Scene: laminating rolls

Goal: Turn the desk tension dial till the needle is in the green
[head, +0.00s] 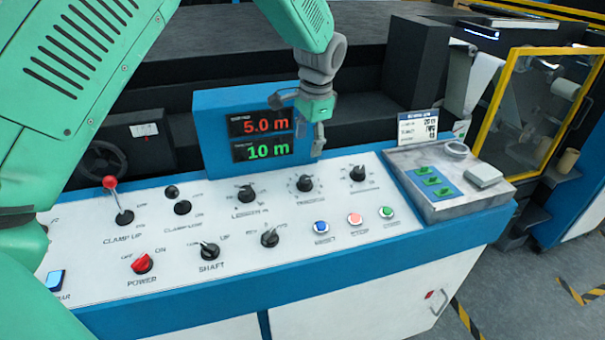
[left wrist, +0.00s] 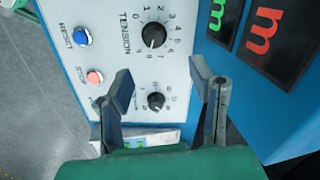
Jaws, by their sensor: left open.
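The tension dial (head: 305,183) is a black knob on the white sloping desk panel, in the middle of the upper row. In the left wrist view the tension dial (left wrist: 154,35) shows clearly, with a number scale around it and the word TENSION beside it. My left gripper (head: 309,142) is open and empty, above the panel and in front of the display. In the left wrist view its fingers (left wrist: 160,80) are apart, and the tension dial lies beyond the tips, untouched. I cannot make out a needle or green band. My right gripper is not in view.
A smaller black knob (left wrist: 156,101) shows between the fingers. Blue (head: 321,227), red (head: 355,219) and green (head: 387,212) buttons sit below the dials. The blue-framed display (head: 262,135) reads 5.0 m and 10 m. A red-tipped lever (head: 113,198) stands at left, a grey tray (head: 446,206) at right.

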